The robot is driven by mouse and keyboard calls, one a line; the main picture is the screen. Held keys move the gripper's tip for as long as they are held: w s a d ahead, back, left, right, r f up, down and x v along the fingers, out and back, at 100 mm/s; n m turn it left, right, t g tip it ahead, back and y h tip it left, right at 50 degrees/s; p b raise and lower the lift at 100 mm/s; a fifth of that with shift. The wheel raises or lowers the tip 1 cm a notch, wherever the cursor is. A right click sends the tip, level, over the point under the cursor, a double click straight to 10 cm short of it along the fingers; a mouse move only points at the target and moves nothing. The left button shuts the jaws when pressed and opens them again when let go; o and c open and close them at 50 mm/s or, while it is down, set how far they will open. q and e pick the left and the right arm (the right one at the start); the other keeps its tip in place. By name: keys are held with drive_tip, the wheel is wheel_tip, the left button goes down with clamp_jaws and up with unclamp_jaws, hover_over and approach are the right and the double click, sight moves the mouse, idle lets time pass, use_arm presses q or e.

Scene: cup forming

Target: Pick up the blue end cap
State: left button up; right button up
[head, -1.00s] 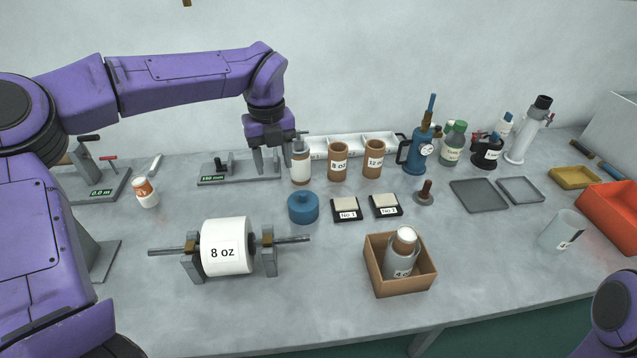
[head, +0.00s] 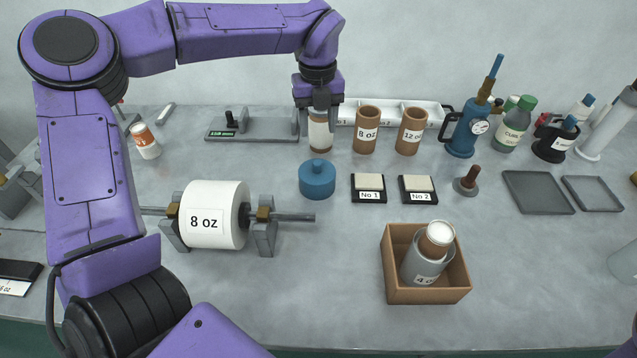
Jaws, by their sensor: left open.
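The blue end cap (head: 317,180), a short round piece with a small knob on top, stands upright on the grey bench near the middle of the head view. My left gripper (head: 319,122) points down just beyond the cap, at a white-banded brown tube (head: 320,134). Its jaws are open and apart from the cap. I cannot tell whether the fingers are around the tube or behind it. My right gripper is out of view.
The 8 oz roll (head: 205,216) on its stand is left of the cap. Number pads (head: 369,188) lie to its right. Brown cups (head: 367,130) stand behind. A brown box (head: 428,295) with a 4 oz container is in front. Bare bench lies front centre.

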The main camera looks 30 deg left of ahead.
use_arm(q)
drive_tip(key=p, duration=0.1)
hover_over(317, 163)
wheel_tip(317, 163, down, 5)
drive_tip(key=shift+f, duration=0.1)
wheel_tip(317, 163, down, 5)
drive_tip(key=shift+f+p, duration=0.2)
drive_tip(key=shift+p, duration=0.85)
clamp_jaws()
